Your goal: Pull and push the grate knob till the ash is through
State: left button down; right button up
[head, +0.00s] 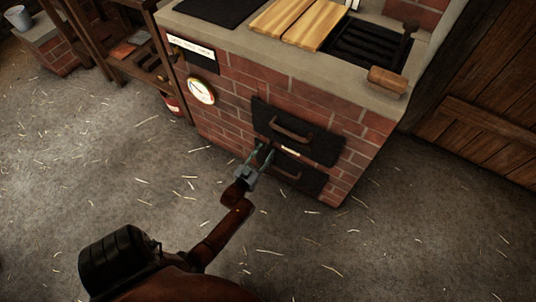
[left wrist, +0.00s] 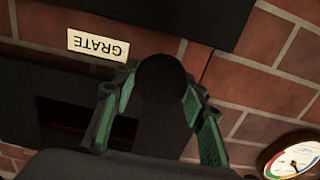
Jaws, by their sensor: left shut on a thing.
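The grate knob (left wrist: 163,78) is round and black in the left wrist view. It sits between the green fingers of my left gripper (left wrist: 155,105), which is shut on it. In the head view my left gripper (head: 260,157) is at the front of the brick stove, just left of the lower black door (head: 295,172); the knob is too small and covered to make out there. A pale GRATE label (left wrist: 98,46) shows beside the knob, upside down. No ash can be made out. My right gripper is not in view.
The brick stove (head: 228,98) has an upper black door (head: 300,130) with a bar handle, and a round dial (head: 201,91). Wooden boards (head: 295,22) and a black grill (head: 365,45) are on top. Shelves stand left. The straw-strewn floor is clear.

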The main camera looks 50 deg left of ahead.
pick_arm(q)
jog(key=shift+w+a+r, duration=0.1)
jog(key=shift+a, duration=0.2)
jog(key=c, duration=1.4)
grip_release()
jog(key=shift+o, duration=1.1)
jog(key=shift+d, duration=0.15)
jog(key=shift+s+d, duration=0.2)
jog(key=shift+s, duration=0.25)
jog(key=v, duration=1.1)
